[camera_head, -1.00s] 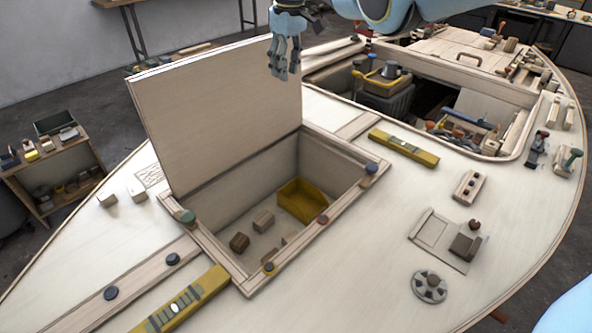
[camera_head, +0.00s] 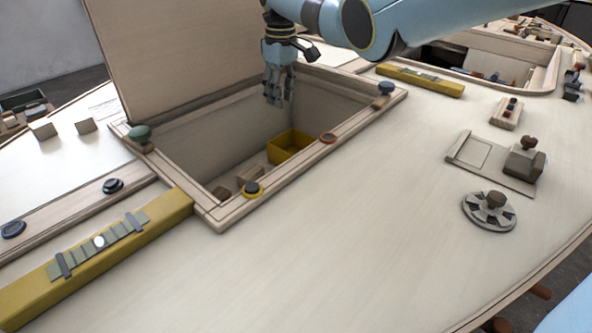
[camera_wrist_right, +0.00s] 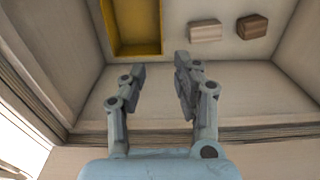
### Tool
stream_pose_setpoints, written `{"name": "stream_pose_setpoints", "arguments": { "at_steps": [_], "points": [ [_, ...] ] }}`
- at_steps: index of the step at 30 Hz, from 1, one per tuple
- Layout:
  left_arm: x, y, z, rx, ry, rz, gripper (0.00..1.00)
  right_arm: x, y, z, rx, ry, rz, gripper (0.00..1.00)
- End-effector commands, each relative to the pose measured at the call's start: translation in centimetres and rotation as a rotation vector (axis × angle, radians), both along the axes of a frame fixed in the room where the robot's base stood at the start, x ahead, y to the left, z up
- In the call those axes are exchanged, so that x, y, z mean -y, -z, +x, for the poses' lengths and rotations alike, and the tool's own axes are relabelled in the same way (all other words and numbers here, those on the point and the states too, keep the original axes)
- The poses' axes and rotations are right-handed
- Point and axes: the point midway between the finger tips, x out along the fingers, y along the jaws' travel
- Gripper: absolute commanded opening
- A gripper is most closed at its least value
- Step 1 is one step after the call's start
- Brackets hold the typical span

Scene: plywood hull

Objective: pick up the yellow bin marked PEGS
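A yellow bin (camera_head: 295,150) sits on the floor of the open hatch, towards its right end. No PEGS marking can be read on it. My right gripper (camera_head: 273,99) hangs over the hatch opening, above and to the left of the bin, with its fingers pointing down. In the right wrist view the gripper (camera_wrist_right: 161,72) is open, with nothing between its fingers. There the bin (camera_wrist_right: 138,49) lies beyond the fingertips at the top, cut off by the picture's edge. My left gripper is not in view.
The raised hatch lid (camera_head: 175,50) stands behind the opening. Two wooden blocks lie beside the bin, a pale one (camera_wrist_right: 206,31) and a brown one (camera_wrist_right: 252,27). Knobs line the hatch rim (camera_head: 300,160). A yellow level (camera_head: 100,255) lies on the deck at left.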

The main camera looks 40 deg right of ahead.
Motion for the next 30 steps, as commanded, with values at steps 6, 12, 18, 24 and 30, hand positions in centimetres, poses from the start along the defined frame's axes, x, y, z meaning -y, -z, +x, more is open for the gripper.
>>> {"name": "stream_pose_setpoints", "arguments": {
  "at_steps": [6,12,18,24,30],
  "points": [
    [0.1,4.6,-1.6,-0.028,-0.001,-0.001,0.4,0.0,6.1,-0.3,-0.024,0.0,0.0,0.31],
    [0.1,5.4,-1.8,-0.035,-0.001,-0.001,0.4,0.0,8.0,-0.4,-0.028,0.0,0.0,0.31],
    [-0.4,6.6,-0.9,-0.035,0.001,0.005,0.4,0.0,11.4,-0.4,-0.029,0.0,0.001,0.31],
    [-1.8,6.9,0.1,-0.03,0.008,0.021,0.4,-0.1,12.9,-0.4,-0.027,0.0,0.0,0.31],
    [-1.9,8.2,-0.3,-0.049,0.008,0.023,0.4,-0.3,16.3,-0.6,-0.029,0.0,0.001,0.31]
  ]
}}
